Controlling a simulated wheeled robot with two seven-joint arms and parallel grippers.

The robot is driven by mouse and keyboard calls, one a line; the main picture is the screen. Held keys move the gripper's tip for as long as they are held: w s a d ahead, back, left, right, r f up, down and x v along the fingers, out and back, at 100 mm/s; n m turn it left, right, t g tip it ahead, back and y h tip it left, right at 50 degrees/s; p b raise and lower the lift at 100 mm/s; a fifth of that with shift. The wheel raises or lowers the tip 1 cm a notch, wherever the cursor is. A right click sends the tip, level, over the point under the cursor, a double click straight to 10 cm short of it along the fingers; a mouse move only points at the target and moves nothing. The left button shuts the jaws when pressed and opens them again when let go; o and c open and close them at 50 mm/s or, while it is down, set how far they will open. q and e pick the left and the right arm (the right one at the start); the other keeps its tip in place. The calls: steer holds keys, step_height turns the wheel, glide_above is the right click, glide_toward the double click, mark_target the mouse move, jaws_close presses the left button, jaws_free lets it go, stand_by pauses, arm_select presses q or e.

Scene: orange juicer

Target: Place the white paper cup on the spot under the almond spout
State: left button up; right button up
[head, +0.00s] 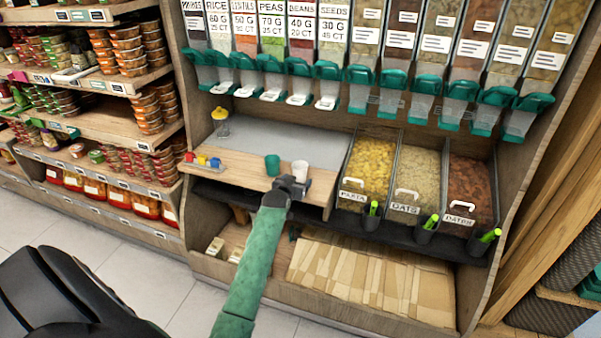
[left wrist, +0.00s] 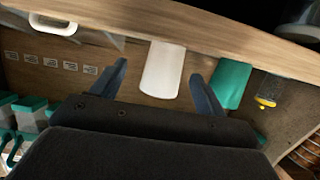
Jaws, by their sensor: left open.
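The white paper cup (head: 302,169) stands on the wooden counter, just right of a green cup (head: 272,165). My left gripper (head: 291,185) is at the counter's front edge, close to the white cup. In the left wrist view the gripper (left wrist: 158,73) is open, with the white cup (left wrist: 163,66) showing between its two fingers; contact cannot be told. The green cup (left wrist: 233,84) is just outside the right finger there. Teal spouts (head: 300,68) hang in a row above the counter; I cannot read which one is almond. My right gripper is not in view.
A yellow-topped container (head: 221,122) and a small tray of coloured items (head: 203,161) sit on the counter's left. Bins of pasta (head: 371,165), oats (head: 416,172) and dates (head: 470,185) stand to the right. The grey counter surface (head: 290,140) behind the cups is clear.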

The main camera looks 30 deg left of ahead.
mark_target(298, 175)
arm_select(q)
steer(key=w, duration=0.1)
steer(key=w+a+p, duration=0.1)
steer(key=w+a, duration=0.1)
steer(key=w, duration=0.1)
steer(key=shift+f, duration=0.4)
steer(key=shift+w+f, duration=0.2)
steer(key=shift+w, duration=0.4)
steer(key=shift+w+a+f, duration=0.1)
steer(key=shift+w+f, duration=0.05)
steer(key=shift+f, duration=0.1)
steer(key=c, duration=1.1)
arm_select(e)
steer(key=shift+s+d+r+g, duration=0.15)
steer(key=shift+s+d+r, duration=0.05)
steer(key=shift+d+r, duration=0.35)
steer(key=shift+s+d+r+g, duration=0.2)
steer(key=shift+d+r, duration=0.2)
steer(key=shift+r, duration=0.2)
arm_select(q)
steer(key=shift+r, duration=0.15)
